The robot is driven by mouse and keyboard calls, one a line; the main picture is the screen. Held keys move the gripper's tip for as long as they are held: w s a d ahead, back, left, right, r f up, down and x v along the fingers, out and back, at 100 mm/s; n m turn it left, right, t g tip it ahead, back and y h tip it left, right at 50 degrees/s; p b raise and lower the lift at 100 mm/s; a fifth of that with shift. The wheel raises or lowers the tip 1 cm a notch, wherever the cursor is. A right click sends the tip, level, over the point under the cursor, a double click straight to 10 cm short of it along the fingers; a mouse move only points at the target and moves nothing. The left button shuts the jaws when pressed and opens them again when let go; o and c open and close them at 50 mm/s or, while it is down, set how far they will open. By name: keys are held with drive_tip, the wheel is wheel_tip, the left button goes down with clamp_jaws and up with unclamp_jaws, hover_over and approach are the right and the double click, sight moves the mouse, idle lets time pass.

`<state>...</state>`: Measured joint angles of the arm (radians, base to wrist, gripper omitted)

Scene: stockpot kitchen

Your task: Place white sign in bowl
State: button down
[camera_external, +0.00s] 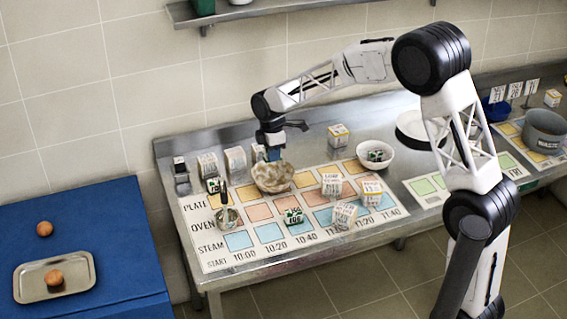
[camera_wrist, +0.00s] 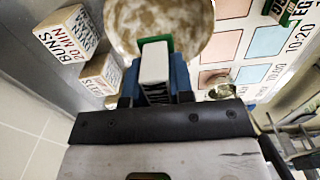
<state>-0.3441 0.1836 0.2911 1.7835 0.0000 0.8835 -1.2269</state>
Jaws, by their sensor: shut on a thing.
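My gripper (camera_external: 272,151) is above the mottled beige bowl (camera_external: 274,179) on the printed mat. In the wrist view the gripper's blue fingers (camera_wrist: 155,85) are shut on a small white block with a green edge (camera_wrist: 154,60), which may be the white sign. The block is in front of the mottled bowl (camera_wrist: 198,42) in that view; whether it touches the bowl I cannot tell. In the external view the block is hidden by the gripper. A white bowl (camera_external: 391,163) with a green and white block inside stands further right.
Printed boxes (camera_external: 208,165) stand along the counter's back left, also in the wrist view (camera_wrist: 70,32). Several small blocks (camera_external: 331,185) and a metal pot (camera_external: 228,219) are on the mat. White signs on stands (camera_external: 514,90) and a blue bowl (camera_external: 494,110) are at the far right.

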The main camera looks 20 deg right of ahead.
hover_over(273, 184)
drive_tip(key=shift+f, duration=3.15)
drive_tip(key=shift+f, duration=0.1)
drive_tip(key=shift+f, duration=1.75)
drive_tip(key=shift+f, duration=0.1)
drive_tip(key=c, duration=1)
unclamp_jaws()
wheel_tip(273, 184, up, 12)
drive_tip(key=shift+r, duration=0.1)
